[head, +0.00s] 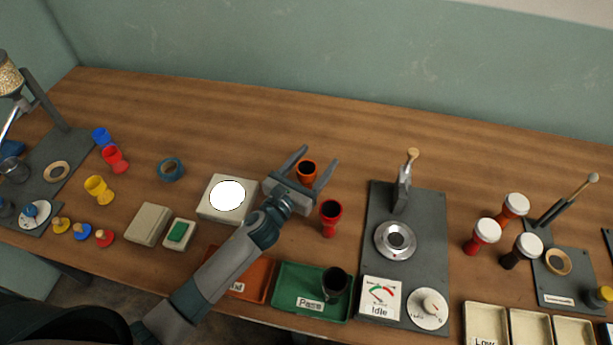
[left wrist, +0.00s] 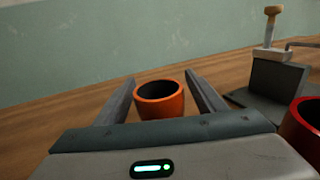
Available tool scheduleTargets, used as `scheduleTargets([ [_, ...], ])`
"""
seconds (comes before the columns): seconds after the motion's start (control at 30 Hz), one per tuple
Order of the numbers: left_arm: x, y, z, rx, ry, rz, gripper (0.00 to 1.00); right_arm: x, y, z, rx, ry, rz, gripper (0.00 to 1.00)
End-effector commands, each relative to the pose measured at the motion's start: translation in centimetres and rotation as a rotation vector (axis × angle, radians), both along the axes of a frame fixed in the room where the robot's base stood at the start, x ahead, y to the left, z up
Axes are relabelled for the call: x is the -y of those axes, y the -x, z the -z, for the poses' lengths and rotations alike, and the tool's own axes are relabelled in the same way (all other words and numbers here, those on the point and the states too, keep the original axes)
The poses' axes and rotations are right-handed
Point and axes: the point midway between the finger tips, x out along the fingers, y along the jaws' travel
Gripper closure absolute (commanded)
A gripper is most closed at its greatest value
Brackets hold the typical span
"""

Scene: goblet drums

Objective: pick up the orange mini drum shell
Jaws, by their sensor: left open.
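The orange mini drum shell (head: 306,171) stands upright on the wooden table, its open mouth facing up. In the left wrist view the orange shell (left wrist: 160,99) sits between the two fingers, with a gap on each side. My left gripper (head: 319,158) is open, its fingers on either side of the shell and not visibly closed on it. The lower part of the shell is hidden behind the gripper body in the wrist view. My right gripper is not in view.
A red shell (head: 330,216) stands close to the right of the gripper. A grey press plate (head: 429,195) with a lever is further right. A white-topped box (head: 212,211) is to the left. A green tray (head: 296,306) holds a black shell (head: 335,284). The table behind is clear.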

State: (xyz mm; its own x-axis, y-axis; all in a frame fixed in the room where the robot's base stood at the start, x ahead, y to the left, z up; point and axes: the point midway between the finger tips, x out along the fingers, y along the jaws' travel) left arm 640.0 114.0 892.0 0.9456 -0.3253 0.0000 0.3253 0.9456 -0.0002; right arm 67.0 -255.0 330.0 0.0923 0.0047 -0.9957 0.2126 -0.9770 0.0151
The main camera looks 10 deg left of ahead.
Motion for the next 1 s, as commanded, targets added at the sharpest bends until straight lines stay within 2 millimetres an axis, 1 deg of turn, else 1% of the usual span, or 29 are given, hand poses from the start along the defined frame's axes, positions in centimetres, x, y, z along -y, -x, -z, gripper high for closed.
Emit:
scheduleTargets([
  [0.2,0.0,0.0,0.0,0.0,0.0,0.0,0.36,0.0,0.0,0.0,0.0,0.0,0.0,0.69],
  [0.27,0.0,0.0,0.0,0.0,0.0,0.0,0.51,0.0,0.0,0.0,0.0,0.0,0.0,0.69],
  [0.3,0.0,0.0,0.0,0.0,0.0,0.0,0.6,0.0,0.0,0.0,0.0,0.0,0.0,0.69],
  [0.4,0.0,0.0,0.0,0.0,0.0,0.0,0.81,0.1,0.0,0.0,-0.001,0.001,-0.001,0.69],
  [0.77,0.0,0.0,-0.3,0.002,0.0,0.001,0.81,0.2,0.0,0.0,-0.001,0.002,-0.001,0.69],
  [0.93,0.0,0.0,-1.4,0.004,-0.002,0.002,0.81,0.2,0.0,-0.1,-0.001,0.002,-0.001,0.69],
  [1.0,0.0,0.0,-2.1,0.004,-0.002,0.002,0.81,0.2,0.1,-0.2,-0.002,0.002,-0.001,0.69],
])
